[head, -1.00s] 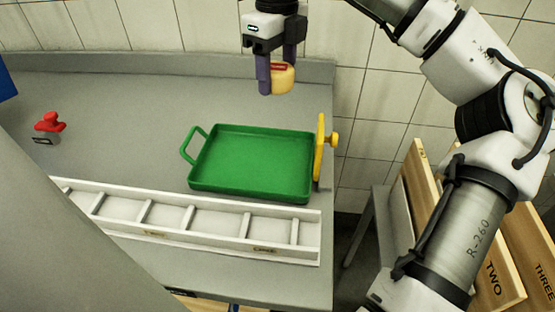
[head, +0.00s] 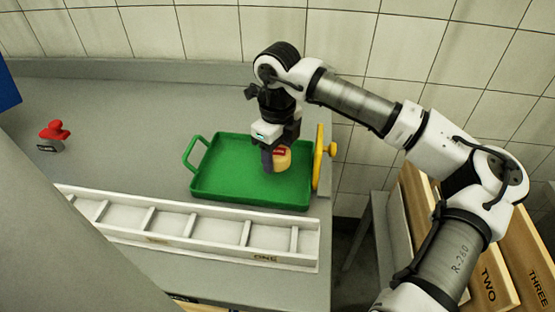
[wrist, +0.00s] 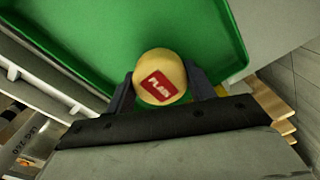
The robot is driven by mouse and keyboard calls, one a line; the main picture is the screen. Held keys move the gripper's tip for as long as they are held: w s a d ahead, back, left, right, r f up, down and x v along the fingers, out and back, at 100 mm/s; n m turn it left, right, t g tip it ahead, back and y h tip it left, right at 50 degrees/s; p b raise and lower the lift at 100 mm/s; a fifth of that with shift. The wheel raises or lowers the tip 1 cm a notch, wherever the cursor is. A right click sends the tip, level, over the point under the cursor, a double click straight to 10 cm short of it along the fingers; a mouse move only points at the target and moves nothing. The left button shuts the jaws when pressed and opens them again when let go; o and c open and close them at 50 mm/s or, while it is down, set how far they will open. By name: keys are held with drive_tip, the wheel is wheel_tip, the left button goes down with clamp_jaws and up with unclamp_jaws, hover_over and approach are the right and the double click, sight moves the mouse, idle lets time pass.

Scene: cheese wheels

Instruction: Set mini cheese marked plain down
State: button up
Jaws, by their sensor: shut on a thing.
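The mini cheese marked plain (head: 283,158) is a small yellow wheel with a red label. In the wrist view the cheese (wrist: 158,78) shows the word PLAIN and sits between the two fingers. My gripper (head: 274,160) is shut on it, over the right half of the green tray (head: 220,183). In the wrist view the green tray floor (wrist: 110,35) lies behind the cheese. I cannot tell whether the cheese touches the tray floor.
A white divided rack (head: 190,226) with empty compartments lies in front of the tray. A yellow piece with a knob (head: 320,158) stands at the tray's right end. A red-handled stamp (head: 54,133) is at the far left. Wooden crates (head: 495,280) stand at the right.

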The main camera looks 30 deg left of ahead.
sight(278, 163)
drive_tip(key=shift+f, duration=1.7)
drive_tip(key=o, duration=1)
drive_tip(key=shift+r, duration=0.1)
drive_tip(key=shift+o, duration=0.2)
drive_tip(key=shift+r, duration=0.15)
wheel_tip(278, 163, up, 12)
drive_tip(key=shift+r+b, duration=0.1)
drive_tip(key=shift+b, duration=0.6)
